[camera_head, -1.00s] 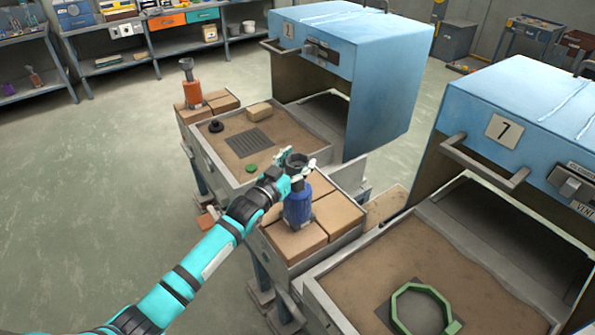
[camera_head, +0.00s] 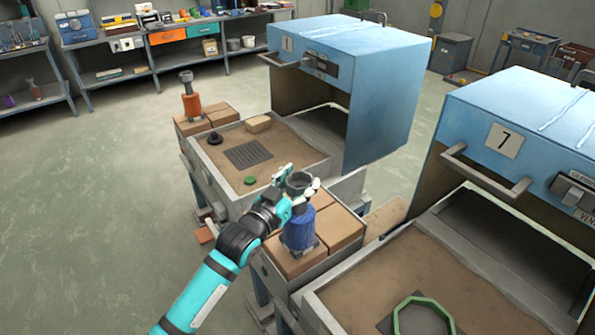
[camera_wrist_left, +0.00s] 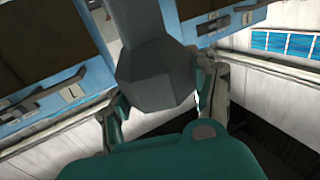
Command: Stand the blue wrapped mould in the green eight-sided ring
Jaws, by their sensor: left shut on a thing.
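The blue wrapped mould (camera_head: 299,232) stands upright over the tan bricks, with a grey cup on a narrow neck at its top. In the left wrist view the grey cup of the mould (camera_wrist_left: 155,75) sits between the fingers of the left gripper (camera_wrist_left: 163,105). I cannot tell whether the mould's base touches the bricks. The green eight-sided ring (camera_head: 394,321) lies at the lower right on the sand tray in front of oven 7, partly cut off by the frame edge. My right gripper is not in view.
Oven 7 (camera_head: 505,138), blue with a front handle, stands behind the ring's tray. Oven 1 (camera_head: 390,95) stands farther left, with a sand tray (camera_head: 214,172) holding a grate, a dark knob and a small green disc. An orange mould (camera_head: 191,104) stands on bricks at the back left.

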